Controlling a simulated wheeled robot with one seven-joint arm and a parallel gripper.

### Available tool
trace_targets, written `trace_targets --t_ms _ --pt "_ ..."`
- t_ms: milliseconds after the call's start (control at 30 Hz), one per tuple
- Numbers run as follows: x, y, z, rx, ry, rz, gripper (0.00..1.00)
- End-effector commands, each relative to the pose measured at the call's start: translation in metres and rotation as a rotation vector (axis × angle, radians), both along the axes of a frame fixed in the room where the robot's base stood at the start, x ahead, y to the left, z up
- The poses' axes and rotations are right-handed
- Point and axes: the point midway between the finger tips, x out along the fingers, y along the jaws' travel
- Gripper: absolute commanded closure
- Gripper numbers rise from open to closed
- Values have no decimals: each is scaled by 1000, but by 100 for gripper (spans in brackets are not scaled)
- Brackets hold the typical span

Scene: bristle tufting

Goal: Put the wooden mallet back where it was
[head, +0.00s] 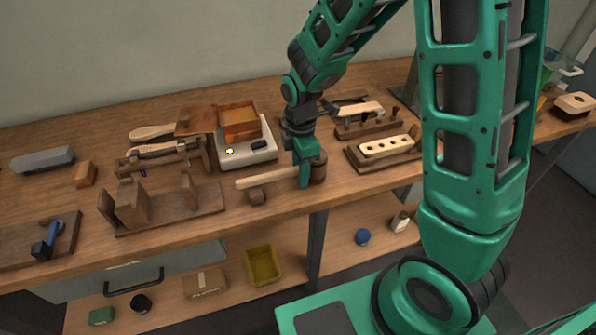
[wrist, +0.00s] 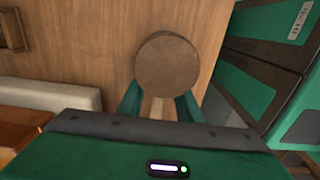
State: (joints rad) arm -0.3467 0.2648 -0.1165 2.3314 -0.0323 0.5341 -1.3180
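The wooden mallet has a pale handle (head: 263,180) and a dark round head (head: 319,168). It lies about level near the front edge of the workbench, with the handle pointing left. In the wrist view the flat end of the mallet head (wrist: 167,64) fills the middle, just beyond my fingers. My gripper (head: 305,178) points down at the handle close beside the head. In the wrist view my gripper (wrist: 160,104) has a finger on each side of the pale handle, seemingly touching it. Whether the mallet touches the bench is unclear.
A white scale (head: 248,146) with an orange-brown box (head: 240,121) stands behind. A drilled pale block (head: 387,146) on a dark base is to the right. A wooden jig (head: 160,207) is left. The bench's front edge is close.

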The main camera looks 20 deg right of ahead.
Motion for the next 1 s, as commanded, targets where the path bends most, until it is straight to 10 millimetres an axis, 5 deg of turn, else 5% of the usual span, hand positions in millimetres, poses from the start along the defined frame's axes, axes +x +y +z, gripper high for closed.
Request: trace_targets --t_ms 367,800,1000 --pt "1 1 11 1 -2 1 68" --pt "1 1 94 1 -4 2 68" --pt "0 1 116 0 -1 2 68"
